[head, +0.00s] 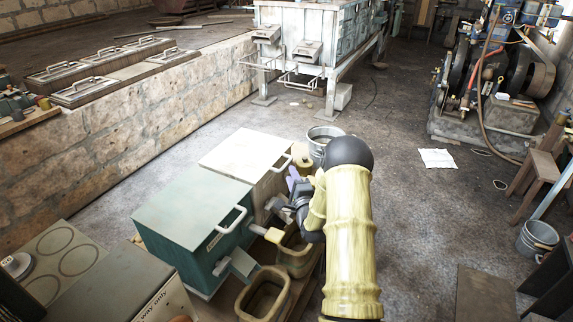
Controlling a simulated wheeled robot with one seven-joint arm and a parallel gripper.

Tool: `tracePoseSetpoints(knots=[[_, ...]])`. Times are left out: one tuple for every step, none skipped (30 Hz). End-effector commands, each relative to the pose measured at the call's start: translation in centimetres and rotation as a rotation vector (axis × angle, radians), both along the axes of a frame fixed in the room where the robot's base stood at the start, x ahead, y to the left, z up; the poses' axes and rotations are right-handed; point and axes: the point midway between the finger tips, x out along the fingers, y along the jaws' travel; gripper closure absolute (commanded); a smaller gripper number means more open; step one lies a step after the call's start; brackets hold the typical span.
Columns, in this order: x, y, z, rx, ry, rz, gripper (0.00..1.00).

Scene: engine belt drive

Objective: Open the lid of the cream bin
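The cream bin (240,153) stands behind the green bin (195,212) in the head view, its pale lid lying flat and shut. A bar handle (284,165) sits at the right edge of the cream lid. My gripper (291,187) is beside the right front of the cream bin, just below and right of that handle. My pale yellow arm hides much of the gripper and part of the bin's front. Whether the fingers touch the bin or the handle cannot be told, nor whether they are open.
The green bin has its own lid handle (232,220). Open brown tubs (263,295) stand in front of the bins. A metal bucket (322,135) stands behind my arm. The floor right of my arm is clear around a paper sheet (437,158).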

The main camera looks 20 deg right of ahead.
Motion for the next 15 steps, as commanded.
tracePoseSetpoints(knots=[[0.9, 0.0, 0.2, -0.001, -0.002, 0.002, 0.66], [1.3, -0.1, 0.3, -0.002, -0.003, 0.001, 0.66], [1.9, -0.2, 0.4, -0.002, -0.002, 0.001, 0.66], [2.4, -0.3, 0.4, -0.003, -0.003, 0.001, 0.66], [2.9, -0.3, 0.5, -0.002, -0.002, 0.001, 0.66], [3.5, -0.4, 0.6, -0.002, -0.003, 0.001, 0.66], [3.9, -0.4, 0.7, -0.001, -0.002, 0.002, 0.66], [4.3, -0.5, 0.7, -0.001, -0.002, 0.001, 0.66], [4.8, -0.6, 0.7, -0.001, -0.002, 0.001, 0.66], [5.2, -0.7, 0.7, -0.001, -0.001, 0.001, 0.66], [5.5, -0.7, 0.8, -0.001, -0.001, 0.001, 0.66], [5.8, -0.7, 0.8, -0.001, -0.001, 0.001, 0.66], [6.1, -0.8, 0.9, -0.001, -0.001, 0.001, 0.66], [6.2, -0.8, 0.9, 0.000, 0.000, 0.001, 0.66], [6.4, -0.8, 0.9, 0.000, 0.000, 0.001, 0.66]])
